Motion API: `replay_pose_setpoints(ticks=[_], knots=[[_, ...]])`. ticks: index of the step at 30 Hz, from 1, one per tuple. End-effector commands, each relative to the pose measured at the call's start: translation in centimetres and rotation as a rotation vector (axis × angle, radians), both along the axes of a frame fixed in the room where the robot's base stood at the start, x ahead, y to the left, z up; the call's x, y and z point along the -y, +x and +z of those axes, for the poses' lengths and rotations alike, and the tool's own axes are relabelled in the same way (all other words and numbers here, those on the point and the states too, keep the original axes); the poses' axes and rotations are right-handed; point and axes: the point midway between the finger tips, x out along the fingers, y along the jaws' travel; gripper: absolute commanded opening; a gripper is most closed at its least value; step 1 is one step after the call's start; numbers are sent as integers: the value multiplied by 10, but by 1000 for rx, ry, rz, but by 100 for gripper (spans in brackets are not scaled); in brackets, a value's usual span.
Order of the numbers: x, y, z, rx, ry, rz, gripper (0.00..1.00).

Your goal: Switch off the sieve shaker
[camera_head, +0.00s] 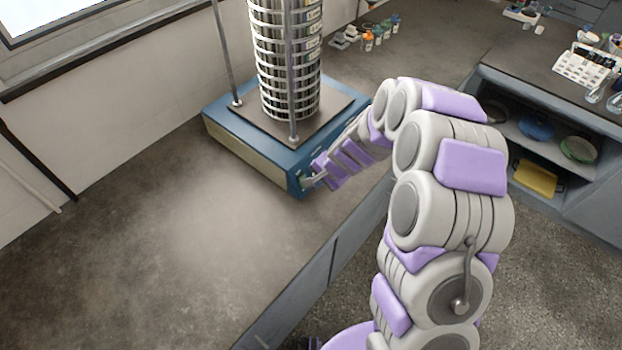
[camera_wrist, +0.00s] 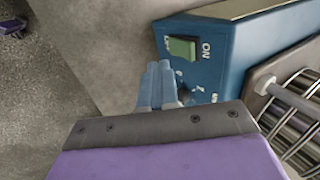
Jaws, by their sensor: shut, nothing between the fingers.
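The sieve shaker has a blue base (camera_head: 300,164) and a tall stack of metal sieves (camera_head: 270,60) between upright rods. It stands on the bench in the head view. In the wrist view, the base's blue panel (camera_wrist: 222,62) carries a green rocker switch (camera_wrist: 182,48) marked ON. Other markings and a dark round part (camera_wrist: 183,92) sit beside my fingers and are partly hidden by them. My gripper (camera_head: 308,181) is at the near corner of the base. Its fingers (camera_wrist: 159,66) are shut and empty, with their tips close to the switch. I cannot tell whether they touch the panel.
The bench top (camera_head: 150,240) is clear to the left of the shaker. Small coloured bottles (camera_head: 378,34) stand behind it. At right, a cabinet with open shelves (camera_head: 545,140) holds bowls and a yellow item. A wall and window are at the left.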

Motion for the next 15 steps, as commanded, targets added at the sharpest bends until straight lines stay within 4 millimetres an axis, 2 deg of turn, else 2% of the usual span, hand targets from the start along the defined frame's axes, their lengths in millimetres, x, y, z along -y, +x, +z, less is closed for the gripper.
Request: replay_pose_setpoints(ticks=[1, 6, 15], knots=[[7, -4, 12, 2, 1, -3, 0], [22, -16, 38, 4, -3, -3, 0], [42, -34, 67, 1, -4, 0, 0]])
